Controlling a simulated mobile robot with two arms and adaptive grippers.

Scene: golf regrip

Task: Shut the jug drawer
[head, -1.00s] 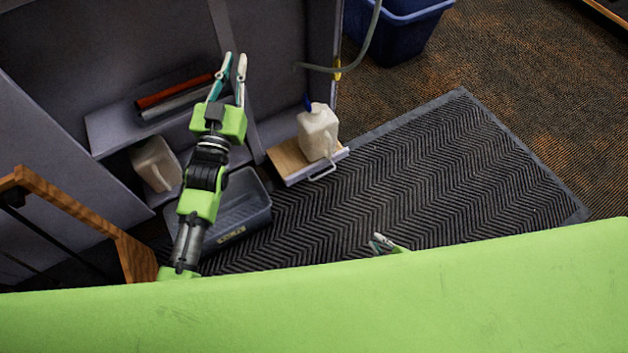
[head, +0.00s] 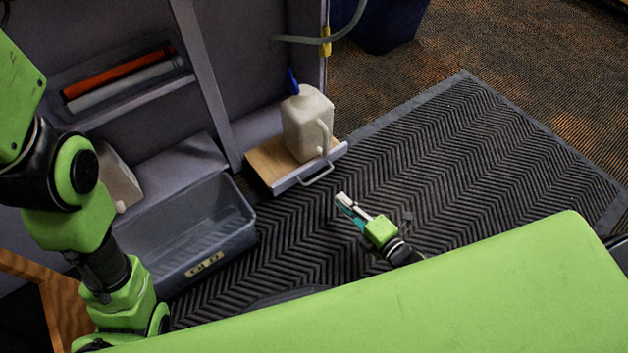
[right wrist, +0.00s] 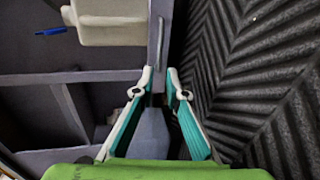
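The jug drawer (head: 282,182) is pulled out of the grey cabinet, with a wooden top, a grey front and a bar handle (head: 318,178). A whitish jug (head: 306,128) with a blue spout stands upright on it. My right gripper (head: 341,200) is in front of the drawer, apart from it, over the dark mat. In the right wrist view its teal fingers (right wrist: 160,76) have a narrow gap between their tips and nothing held. Beyond them show the drawer front (right wrist: 154,28), handle (right wrist: 161,42) and jug (right wrist: 108,24). My left arm is at the left; its gripper is out of view.
A grey bin (head: 196,243) stands on the floor left of the drawer. Another pale jug (head: 118,180) is partly hidden by my left arm. A red tube (head: 117,72) lies on a cabinet shelf. The ribbed mat (head: 480,150) is clear to the right.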

